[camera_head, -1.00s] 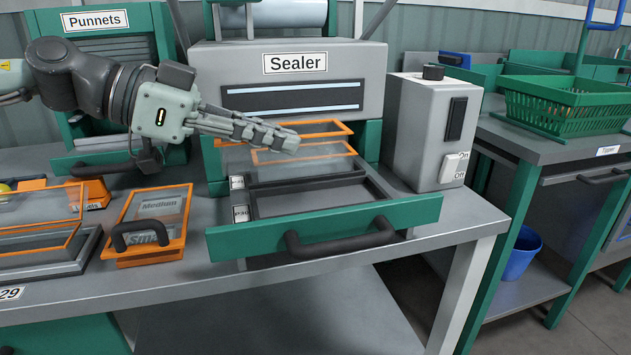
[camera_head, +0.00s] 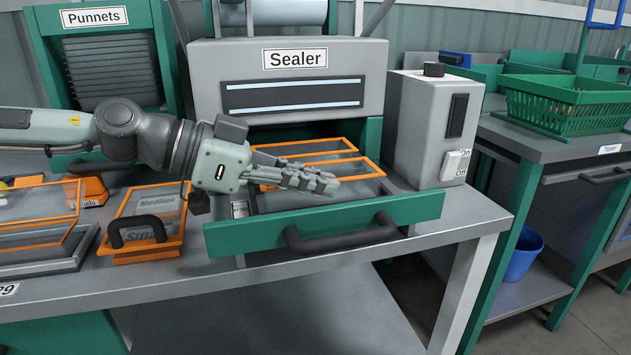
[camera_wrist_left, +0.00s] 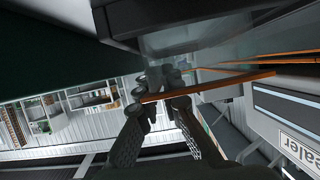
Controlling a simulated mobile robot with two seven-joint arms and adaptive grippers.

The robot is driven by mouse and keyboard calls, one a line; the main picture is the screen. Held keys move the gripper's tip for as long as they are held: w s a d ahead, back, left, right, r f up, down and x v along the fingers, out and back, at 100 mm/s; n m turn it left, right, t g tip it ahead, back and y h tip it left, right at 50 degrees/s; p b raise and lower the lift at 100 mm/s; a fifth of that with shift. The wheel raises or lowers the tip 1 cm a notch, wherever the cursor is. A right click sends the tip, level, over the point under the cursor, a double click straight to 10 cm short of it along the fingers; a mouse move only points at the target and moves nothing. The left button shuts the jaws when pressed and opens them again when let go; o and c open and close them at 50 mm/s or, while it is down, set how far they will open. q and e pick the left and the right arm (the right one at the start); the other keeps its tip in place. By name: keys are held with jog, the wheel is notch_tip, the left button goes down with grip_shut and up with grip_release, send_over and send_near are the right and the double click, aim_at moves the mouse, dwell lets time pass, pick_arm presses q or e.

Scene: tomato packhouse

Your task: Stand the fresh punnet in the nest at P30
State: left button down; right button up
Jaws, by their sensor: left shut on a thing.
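The fresh punnet is clear with orange edging (camera_head: 372,164). In the head view it is over the sealer's pulled-out drawer (camera_head: 420,208), level or nearly so. My left gripper (camera_head: 322,183) is shut on its near orange edge, which crosses between the fingers in the left wrist view (camera_wrist_left: 212,88). The P30 label (camera_head: 240,209) is on the drawer's left side. The gripper and punnet hide most of the dark nest there, so I cannot tell whether the punnet touches it. My right gripper is not in view.
The sealer body (camera_head: 210,75) stands behind the drawer, with a grey switch box (camera_head: 418,130) to the right. An orange-edged Medium/Small case (camera_head: 150,255) lies left of the drawer. Another clear orange-edged piece (camera_head: 40,235) is at far left.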

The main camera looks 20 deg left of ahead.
pick_arm(q)
jog(key=shift+f, duration=0.1)
jog(key=c, duration=1.7)
grip_release()
